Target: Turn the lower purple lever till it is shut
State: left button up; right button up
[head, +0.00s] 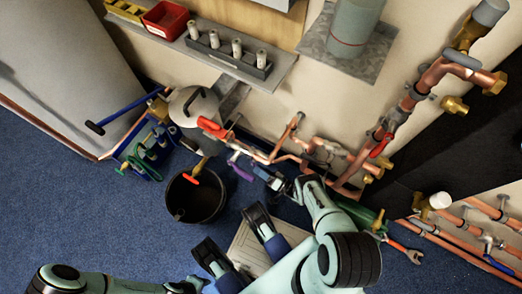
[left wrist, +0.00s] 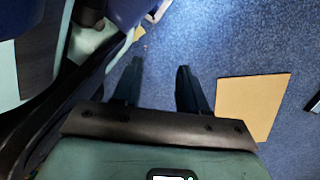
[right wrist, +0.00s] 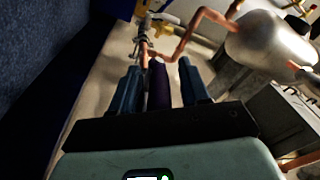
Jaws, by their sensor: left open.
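The purple lever (head: 241,172) sticks out from the low copper pipework on the wall, near the bucket. My right gripper (head: 265,175) is at the lever's right side in the head view. In the right wrist view, the purple lever (right wrist: 160,85) lies between the two fingers of my right gripper (right wrist: 158,65), with a gap visible on each side. The valve end of the lever is partly hidden there. My left gripper (left wrist: 159,65) is open and empty above the blue floor. In the head view, I cannot make out its fingers.
Copper pipes (head: 285,140) with red-handled valves run along the wall. A metal tank (head: 193,105) and a black bucket (head: 195,200) stand left of the lever. A blue tool caddy (head: 150,150) is farther left. A tan sheet (left wrist: 253,103) lies on the floor near my left gripper.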

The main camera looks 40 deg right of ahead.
pick_arm(q)
jog(key=shift+w+d+r+p, duration=0.1)
jog(key=shift+w+r+p, duration=0.25)
jog(key=shift+w, duration=0.3)
pick_arm(e)
jog(key=v, duration=1.3)
jog(key=shift+s, duration=0.2)
pick_arm(q)
jog(key=shift+c, duration=0.3)
pick_arm(e)
jog(key=shift+f, duration=0.1)
